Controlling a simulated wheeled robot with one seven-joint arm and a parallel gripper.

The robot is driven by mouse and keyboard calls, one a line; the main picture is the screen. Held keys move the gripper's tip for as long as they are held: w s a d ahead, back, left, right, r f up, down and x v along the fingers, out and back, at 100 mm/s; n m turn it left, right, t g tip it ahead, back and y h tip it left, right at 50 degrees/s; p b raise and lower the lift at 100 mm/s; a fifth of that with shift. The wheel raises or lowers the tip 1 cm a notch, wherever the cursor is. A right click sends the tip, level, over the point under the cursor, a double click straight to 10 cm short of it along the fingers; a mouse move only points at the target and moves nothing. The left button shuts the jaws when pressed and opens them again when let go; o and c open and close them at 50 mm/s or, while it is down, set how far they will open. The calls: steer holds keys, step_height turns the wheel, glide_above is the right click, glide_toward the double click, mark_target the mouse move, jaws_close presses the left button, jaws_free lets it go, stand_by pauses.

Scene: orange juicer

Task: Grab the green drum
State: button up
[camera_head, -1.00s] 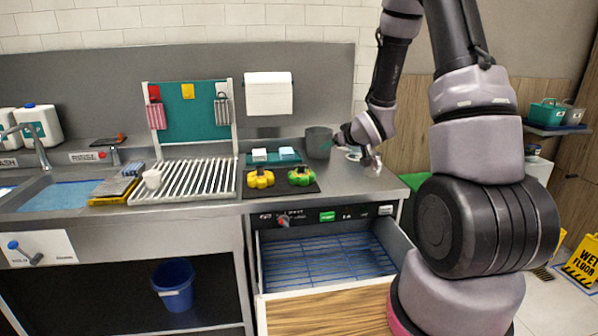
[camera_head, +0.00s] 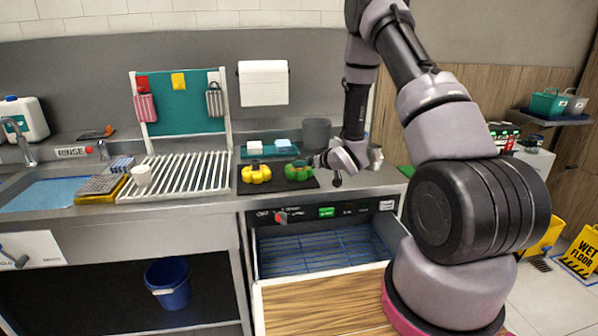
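The green drum (camera_head: 298,171) is a lobed piece with some yellow on it. It sits on a dark mat on the steel counter, just right of a similar yellow drum (camera_head: 256,173). My gripper (camera_head: 326,172) is just right of the green drum, low over the counter. Its two fingers look spread apart, with nothing visible between them. Whether a finger touches the drum cannot be told from this view.
A grey pot (camera_head: 317,134) stands behind the gripper. A teal tray (camera_head: 272,149) lies behind the drums. A ribbed drying rack (camera_head: 180,175) is to the left. Below, a drawer (camera_head: 325,303) is pulled open. A small metallic cup (camera_head: 376,157) stands right of my gripper.

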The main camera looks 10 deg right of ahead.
mark_target(299, 158)
steer(key=x, duration=0.4)
steer(key=shift+w+r, duration=0.15)
steer(key=shift+w, duration=0.05)
jaws_close()
steer(key=shift+r, duration=0.1)
